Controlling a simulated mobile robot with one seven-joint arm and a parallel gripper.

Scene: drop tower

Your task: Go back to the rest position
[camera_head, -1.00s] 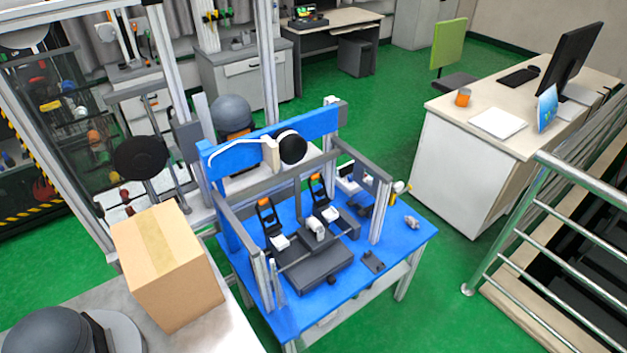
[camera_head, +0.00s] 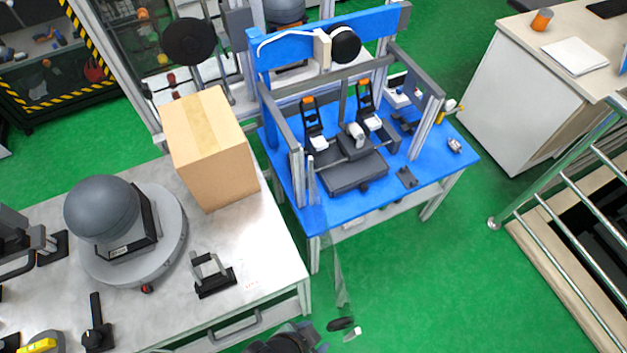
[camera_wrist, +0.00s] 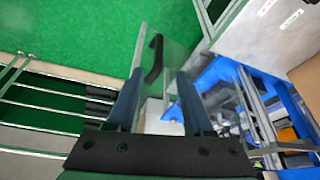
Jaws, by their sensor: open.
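My gripper (camera_wrist: 160,80) is open in the wrist view, its two fingers apart with nothing clasped between them. Past the fingertips a dark curved handle (camera_wrist: 154,60) shows on what looks like a clear panel. In the head view the clear panel (camera_head: 337,272) hangs out from the near side of the drop tower, its dark handle (camera_head: 340,324) at the lower end. The drop tower (camera_head: 262,58) has a blue crossbeam and stands on a blue-topped table (camera_head: 445,178). A dark part of my arm shows at the bottom edge, so the fingertips are not clear there.
A metal bench (camera_head: 275,275) at left carries a cardboard box (camera_head: 213,165), a grey dome on a round base (camera_head: 105,212) and a small bracket (camera_head: 212,274). A white desk (camera_head: 510,100) and a metal railing (camera_head: 560,160) stand at right. Green floor (camera_head: 450,290) between is clear.

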